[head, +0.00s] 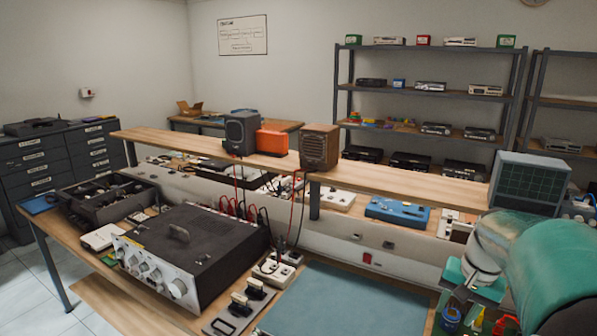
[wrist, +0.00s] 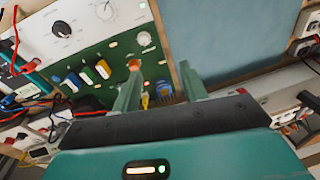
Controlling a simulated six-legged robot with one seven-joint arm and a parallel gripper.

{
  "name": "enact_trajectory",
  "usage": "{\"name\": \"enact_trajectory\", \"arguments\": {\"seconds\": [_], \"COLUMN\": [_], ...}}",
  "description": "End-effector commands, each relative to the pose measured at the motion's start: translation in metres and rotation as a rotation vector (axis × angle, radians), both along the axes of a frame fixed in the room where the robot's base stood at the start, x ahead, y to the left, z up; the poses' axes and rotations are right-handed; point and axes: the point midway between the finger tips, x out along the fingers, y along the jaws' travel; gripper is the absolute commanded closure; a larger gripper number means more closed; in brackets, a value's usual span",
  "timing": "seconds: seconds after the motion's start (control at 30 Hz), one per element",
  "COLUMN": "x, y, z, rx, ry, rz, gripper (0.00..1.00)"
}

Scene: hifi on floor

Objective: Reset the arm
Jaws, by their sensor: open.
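My arm, green and white, fills the right foreground of the head view. My gripper (wrist: 158,88) shows in the wrist view with two green fingers standing apart. It is open, and I see nothing held between the fingers. Behind the fingers is a green panel (wrist: 100,52) with knobs and coloured plugs. The blue-grey mat (wrist: 215,35) lies just to the right of that panel. In the head view the fingertips are hidden or out of the picture.
A workbench carries the blue-grey mat (head: 345,300) and a large black amplifier (head: 190,250). A raised wooden shelf (head: 420,180) holds a grey speaker (head: 241,132), an orange box (head: 272,142), a brown speaker (head: 319,147) and a grey-green unit (head: 530,182) close to my arm.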

Motion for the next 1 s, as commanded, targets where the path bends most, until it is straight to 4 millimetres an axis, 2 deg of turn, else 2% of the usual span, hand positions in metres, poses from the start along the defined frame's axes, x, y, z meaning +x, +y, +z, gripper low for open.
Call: {"name": "enact_trajectory", "arguments": {"seconds": [0.03,0.3,0.6,0.8,1.0], "x": [-0.007,-0.05,-0.113,-0.143,-0.148], "y": [0.02,0.109,0.187,0.212,0.216], "z": [0.009,0.037,0.045,0.039,0.036], "rx": [0.003,-0.036,-0.166,-0.254,-0.275], "ry": [-0.032,-0.162,-0.298,-0.354,-0.363], "rz": [0.044,0.273,0.521,0.622,0.644], "gripper": [0.57,0.57,0.57,0.57,0.57]}}
